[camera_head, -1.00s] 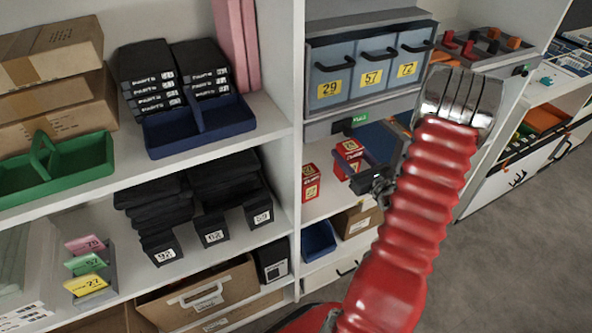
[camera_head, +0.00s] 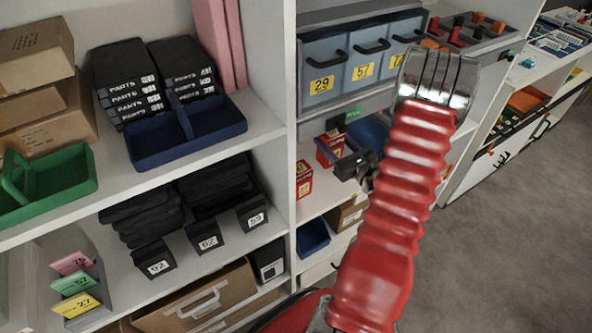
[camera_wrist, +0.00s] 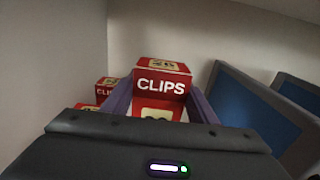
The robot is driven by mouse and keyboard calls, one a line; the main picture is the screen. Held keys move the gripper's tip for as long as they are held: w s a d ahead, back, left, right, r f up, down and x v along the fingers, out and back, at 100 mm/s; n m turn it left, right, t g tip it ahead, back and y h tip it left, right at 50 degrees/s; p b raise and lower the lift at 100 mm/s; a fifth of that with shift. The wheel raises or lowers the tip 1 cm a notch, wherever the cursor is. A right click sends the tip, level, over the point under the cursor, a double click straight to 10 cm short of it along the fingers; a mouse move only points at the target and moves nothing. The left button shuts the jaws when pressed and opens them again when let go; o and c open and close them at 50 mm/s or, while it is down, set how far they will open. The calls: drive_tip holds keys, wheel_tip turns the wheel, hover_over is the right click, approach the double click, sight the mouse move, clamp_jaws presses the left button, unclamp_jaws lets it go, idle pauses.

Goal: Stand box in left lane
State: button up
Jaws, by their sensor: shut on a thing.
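A red box (camera_wrist: 160,84) marked CLIPS, with a pale label on top, sits between the two purple fingers of my gripper (camera_wrist: 160,104) in the wrist view. The fingers are shut on its sides, and it looks upright. In the head view this red box (camera_head: 327,152) is in the shelf bay below the grey drawers. My gripper's dark body (camera_head: 357,165) is just right of it. More red boxes (camera_wrist: 104,90) stand to its left in the wrist view; one red box (camera_head: 303,180) shows at the bay's left side. The held box's underside is hidden.
Blue panels with grey edges (camera_wrist: 262,108) stand right of the held box. A pale wall (camera_wrist: 60,60) is at the left. Numbered drawers (camera_head: 350,62) hang above the bay. A blue bin (camera_head: 313,237) and a carton (camera_head: 347,214) are below.

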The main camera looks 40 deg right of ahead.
sight(329, 163)
drive_tip(key=shift+f, duration=2.9)
drive_tip(key=shift+f, duration=2.05)
drive_tip(key=o, duration=1.3)
drive_tip(key=shift+f, duration=0.1)
drive_tip(key=s, duration=0.4)
drive_tip(key=s+a, duration=0.1)
drive_tip(key=s, duration=0.7)
drive_tip(key=shift+a, duration=0.2)
drive_tip(key=shift+s, duration=0.1)
